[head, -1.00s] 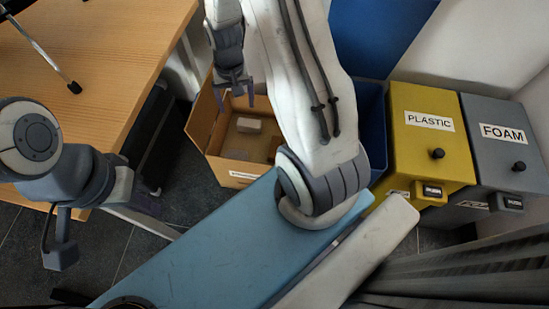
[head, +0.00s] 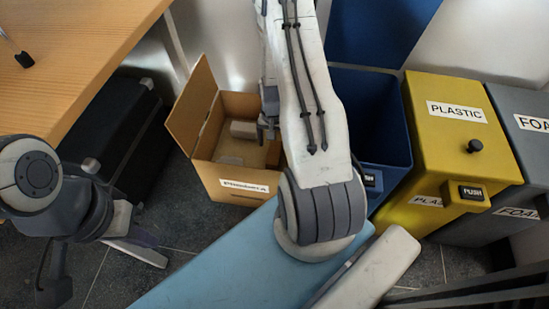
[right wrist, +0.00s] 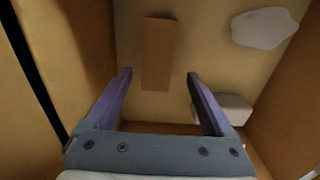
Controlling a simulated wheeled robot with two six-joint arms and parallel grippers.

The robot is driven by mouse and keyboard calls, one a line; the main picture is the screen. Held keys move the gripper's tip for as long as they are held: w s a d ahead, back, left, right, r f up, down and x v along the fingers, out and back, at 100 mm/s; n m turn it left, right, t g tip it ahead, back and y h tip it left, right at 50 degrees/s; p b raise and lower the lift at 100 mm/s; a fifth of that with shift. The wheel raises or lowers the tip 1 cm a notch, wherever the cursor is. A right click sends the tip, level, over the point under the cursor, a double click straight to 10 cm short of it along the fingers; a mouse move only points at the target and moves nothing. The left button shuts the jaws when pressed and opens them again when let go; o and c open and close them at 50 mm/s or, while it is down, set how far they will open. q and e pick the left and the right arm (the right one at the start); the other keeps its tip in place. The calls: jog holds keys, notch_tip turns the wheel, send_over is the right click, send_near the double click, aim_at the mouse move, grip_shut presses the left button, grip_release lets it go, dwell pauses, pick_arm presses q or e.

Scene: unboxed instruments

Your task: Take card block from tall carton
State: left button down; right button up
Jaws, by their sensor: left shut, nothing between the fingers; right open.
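The tall carton (head: 236,187) stands open on the floor with a flap up on its left. Inside it, the right wrist view shows a brown, flat oblong piece (right wrist: 158,52), which looks like the card block. My right gripper (right wrist: 158,76) is open and empty inside the carton mouth, its fingertips just short of the brown piece in the picture. In the head view the right gripper (head: 268,130) is at the carton's right side, partly hidden by my arm. My left gripper (head: 52,291) is shut and empty at the lower left, far from the carton.
In the carton also lie a pale block (right wrist: 235,107), partly behind a finger, and a white irregular piece (right wrist: 265,28). A blue bin (head: 388,150), a yellow PLASTIC bin (head: 440,150) and a grey FOAM bin (head: 525,165) stand to the right. A wooden table (head: 75,55) is left.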

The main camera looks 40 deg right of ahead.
aim_at(274, 149)
jog(key=f+b, duration=0.4)
jog(key=f, duration=0.1)
jog(key=shift+s+d+f, duration=0.1)
jog(key=shift+d, duration=0.1)
grip_shut()
